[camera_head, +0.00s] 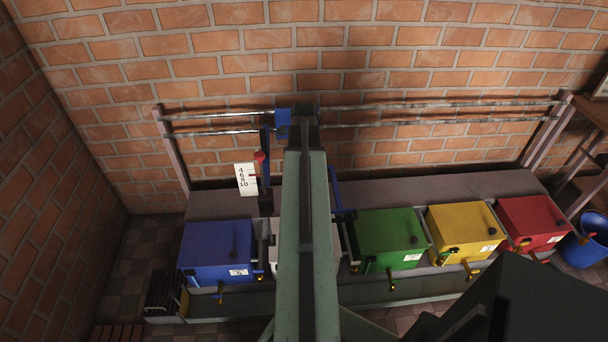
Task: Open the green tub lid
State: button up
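The green tub (391,240) stands in the row of tubs, right of the middle. Its green lid (385,222) lies flat and looks shut, with a small dark knob (413,240) near its right side. A white label shows on its front, and a brass-coloured tap (391,284) sits low in front of it. My long grey-green arm or column rises through the middle of the view, left of the green tub, and covers much of the white tub (334,240). I cannot make out my gripper or its fingers.
A blue tub (215,245) stands left; a yellow tub (462,226) and a red tub (532,216) stand right. Two metal rails (430,104) cross behind, with a blue carriage (283,122) and a numbered card (246,179). A blue bucket (585,250) stands far right.

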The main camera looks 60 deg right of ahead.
aim_at(394, 230)
jog(key=k, duration=1)
